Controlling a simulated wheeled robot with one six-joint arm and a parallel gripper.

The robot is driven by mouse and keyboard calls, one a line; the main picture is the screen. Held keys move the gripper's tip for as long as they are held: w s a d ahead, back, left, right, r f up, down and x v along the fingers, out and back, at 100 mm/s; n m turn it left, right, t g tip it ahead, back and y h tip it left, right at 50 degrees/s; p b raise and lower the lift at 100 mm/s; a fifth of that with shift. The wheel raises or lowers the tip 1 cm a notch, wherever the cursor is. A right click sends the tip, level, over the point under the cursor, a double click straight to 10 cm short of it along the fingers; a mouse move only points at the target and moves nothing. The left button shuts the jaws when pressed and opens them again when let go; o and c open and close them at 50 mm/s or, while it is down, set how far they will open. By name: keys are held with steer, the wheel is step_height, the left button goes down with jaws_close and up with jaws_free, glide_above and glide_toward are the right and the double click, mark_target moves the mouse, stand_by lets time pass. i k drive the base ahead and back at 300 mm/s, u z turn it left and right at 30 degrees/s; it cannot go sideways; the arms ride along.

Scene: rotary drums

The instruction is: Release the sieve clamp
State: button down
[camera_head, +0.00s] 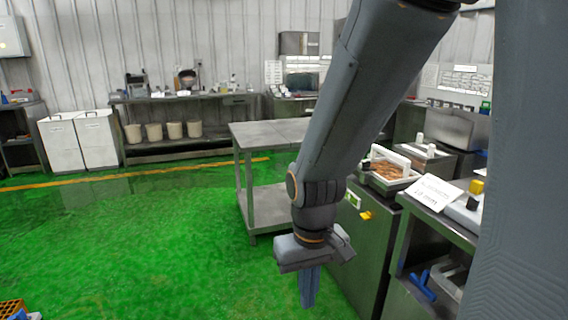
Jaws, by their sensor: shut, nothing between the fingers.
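My gripper (308,302) hangs pointing down in front of the steel cabinets, low in the middle of the picture. Its fingers are together with nothing between them. A pale-framed tray or sieve (408,182) with brown material and a white bar over it sits on top of a steel cabinet, right of my arm and partly hidden by it. A small yellow part (366,215) sticks out from that cabinet's front. I cannot tell for sure which part is the sieve clamp. My gripper is below and left of both, touching neither.
A steel table (270,131) stands behind my arm. A bench (446,222) at right bears a printed sign (434,191), with blue-handled items (423,285) below. White bins (63,144) and several beige buckets (153,132) stand at the back. The green floor (140,230) at left is mostly free.

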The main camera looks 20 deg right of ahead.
mark_target(366, 164)
steer(key=i, duration=2.75)
steer(key=z, duration=2.5)
steer(key=i, duration=0.5)
steer(key=u, duration=0.1)
